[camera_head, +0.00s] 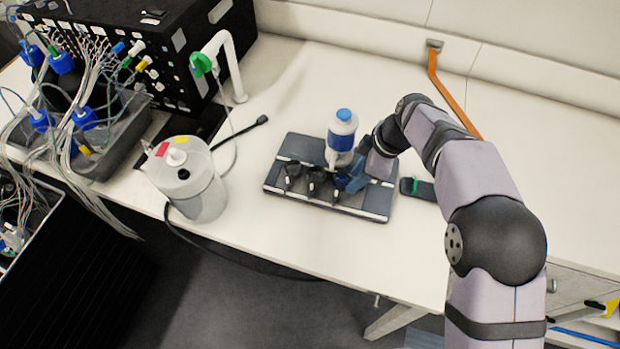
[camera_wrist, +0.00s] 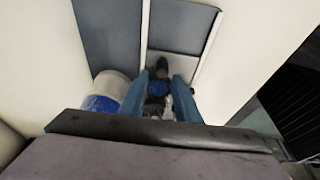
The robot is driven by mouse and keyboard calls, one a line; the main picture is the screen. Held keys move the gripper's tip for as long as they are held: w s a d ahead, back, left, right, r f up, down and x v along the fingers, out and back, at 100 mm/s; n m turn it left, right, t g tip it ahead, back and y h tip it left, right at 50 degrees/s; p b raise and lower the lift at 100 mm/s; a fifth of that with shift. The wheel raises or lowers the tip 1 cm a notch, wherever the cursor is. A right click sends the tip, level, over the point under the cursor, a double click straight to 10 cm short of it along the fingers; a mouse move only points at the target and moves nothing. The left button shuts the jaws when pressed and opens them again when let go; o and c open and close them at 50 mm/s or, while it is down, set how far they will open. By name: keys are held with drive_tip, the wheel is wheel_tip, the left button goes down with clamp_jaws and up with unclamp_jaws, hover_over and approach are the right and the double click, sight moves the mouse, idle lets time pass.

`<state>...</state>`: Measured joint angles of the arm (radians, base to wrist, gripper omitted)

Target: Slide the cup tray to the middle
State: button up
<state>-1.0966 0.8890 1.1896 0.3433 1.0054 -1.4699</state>
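The dark grey cup tray (camera_head: 301,147) with pale strips lies flat on the white bench, close to its front edge. Several small black cups (camera_head: 314,180) stand in a row along its front side. A white bottle with a blue label and cap (camera_head: 342,137) stands upright at the tray's back. My gripper (camera_head: 350,182), with blue fingers, reaches down over the tray's right part, beside the bottle.
A white canister (camera_head: 190,185) with a cable stands left of the tray. A black perforated box (camera_head: 165,45) and tubed bottles fill the far left. A small dark device with a green part (camera_head: 418,188) lies right of the tray.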

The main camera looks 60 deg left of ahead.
drive_tip(key=shift+p+v, duration=1.15)
drive_tip(key=shift+v, duration=1.1)
